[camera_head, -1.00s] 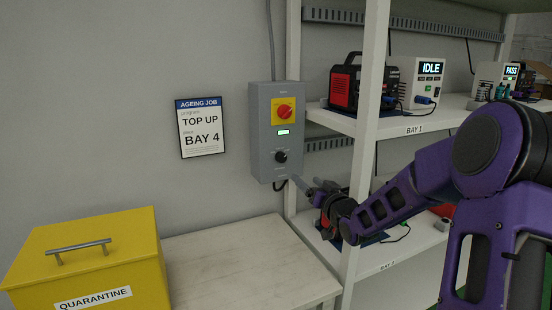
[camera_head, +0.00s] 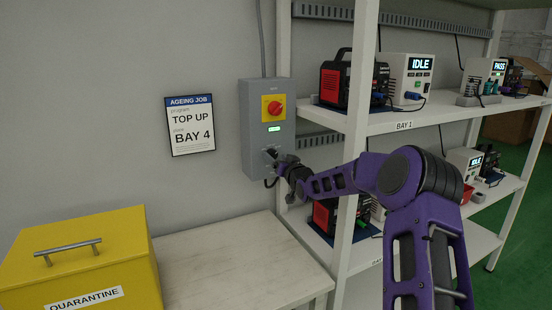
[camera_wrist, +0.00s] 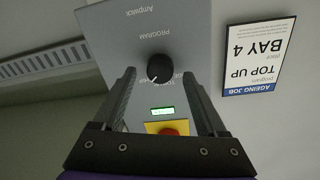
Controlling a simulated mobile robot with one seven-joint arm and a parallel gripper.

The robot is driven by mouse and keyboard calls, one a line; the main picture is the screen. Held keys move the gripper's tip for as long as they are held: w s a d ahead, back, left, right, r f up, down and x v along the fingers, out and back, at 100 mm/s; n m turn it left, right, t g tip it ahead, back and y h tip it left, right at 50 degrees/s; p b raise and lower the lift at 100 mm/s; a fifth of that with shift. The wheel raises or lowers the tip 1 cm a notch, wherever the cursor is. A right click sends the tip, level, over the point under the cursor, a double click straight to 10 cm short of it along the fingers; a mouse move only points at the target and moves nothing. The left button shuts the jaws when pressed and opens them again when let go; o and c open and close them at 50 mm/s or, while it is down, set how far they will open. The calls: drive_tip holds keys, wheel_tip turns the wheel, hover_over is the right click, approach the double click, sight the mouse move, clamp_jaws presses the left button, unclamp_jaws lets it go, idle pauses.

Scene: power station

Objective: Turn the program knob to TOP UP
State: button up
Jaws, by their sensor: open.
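The program knob (camera_wrist: 160,68) is black and round, with a white pointer mark, on a grey control box (camera_head: 262,105). In the wrist view it sits between and just beyond the fingertips of my gripper (camera_wrist: 165,82); the fingers are open and apart from it. In the head view my gripper (camera_head: 279,160) is at the lower part of the box and partly hides the knob. The printed position labels are too blurred or covered to read fully. A sign (camera_head: 190,125) on the wall reads program TOP UP, BAY 4.
A red rotary switch (camera_head: 273,108) on a yellow plate and a small green display (camera_head: 274,129) are above the knob. Shelves with power units (camera_head: 347,80) stand to the right. A yellow quarantine box (camera_head: 80,260) and a bare white table (camera_head: 225,262) are below.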

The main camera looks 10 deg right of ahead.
drive_tip(key=shift+w+a, duration=0.15)
drive_tip(key=shift+w, duration=0.25)
clamp_jaws()
